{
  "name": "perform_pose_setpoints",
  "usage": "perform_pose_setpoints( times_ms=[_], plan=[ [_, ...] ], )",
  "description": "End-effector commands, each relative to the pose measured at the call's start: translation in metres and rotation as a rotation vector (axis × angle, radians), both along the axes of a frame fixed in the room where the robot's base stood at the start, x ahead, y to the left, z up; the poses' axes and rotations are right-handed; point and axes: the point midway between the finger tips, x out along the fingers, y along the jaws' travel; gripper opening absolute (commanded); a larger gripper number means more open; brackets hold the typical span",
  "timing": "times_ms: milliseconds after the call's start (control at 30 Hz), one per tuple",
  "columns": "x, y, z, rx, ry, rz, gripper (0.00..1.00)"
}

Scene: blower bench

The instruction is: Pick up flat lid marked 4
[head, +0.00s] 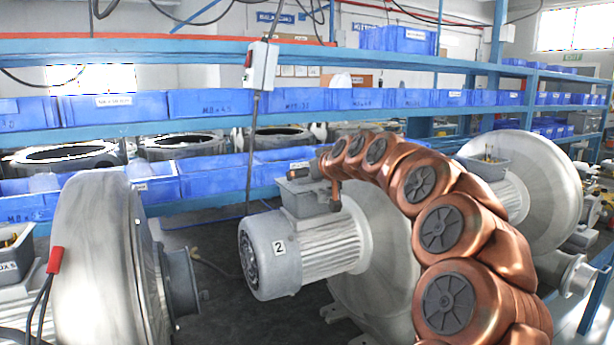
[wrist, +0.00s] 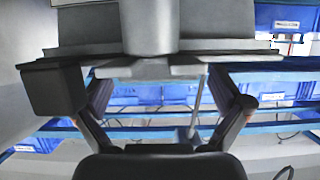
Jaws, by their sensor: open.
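I cannot make out a flat lid marked 4 in either view. In the wrist view my gripper (wrist: 160,86) is open, its two dark fingers spread wide, and I see nothing held between them. A grey slab-like shape with a round post (wrist: 150,27) fills the top of that view; I cannot tell what it is. In the head view my copper arm arches over to a grey motor marked 2 (head: 279,247), its far end close to the grey terminal box (head: 303,197) on top. My fingers are not clear there.
A big grey blower (head: 95,255) stands at left and another (head: 535,190) at right. Blue bins (head: 215,103) line the shelves behind. A hanging switch box (head: 262,66) and its cable drop in front of them. Red-ended leads (head: 55,260) are at lower left.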

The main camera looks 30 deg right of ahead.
Motion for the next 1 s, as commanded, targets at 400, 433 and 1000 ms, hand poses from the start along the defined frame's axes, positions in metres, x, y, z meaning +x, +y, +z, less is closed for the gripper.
perform_pose_setpoints(
  times_ms=[400,433,1000],
  plan=[
    [0.0119,-0.0023,-0.0052,-0.001,-0.001,-0.002,0.97],
    [0.0119,-0.0024,-0.0052,-0.001,-0.001,-0.002,0.94],
    [0.0117,-0.0023,-0.0053,-0.001,0.000,-0.002,0.34]
  ],
)
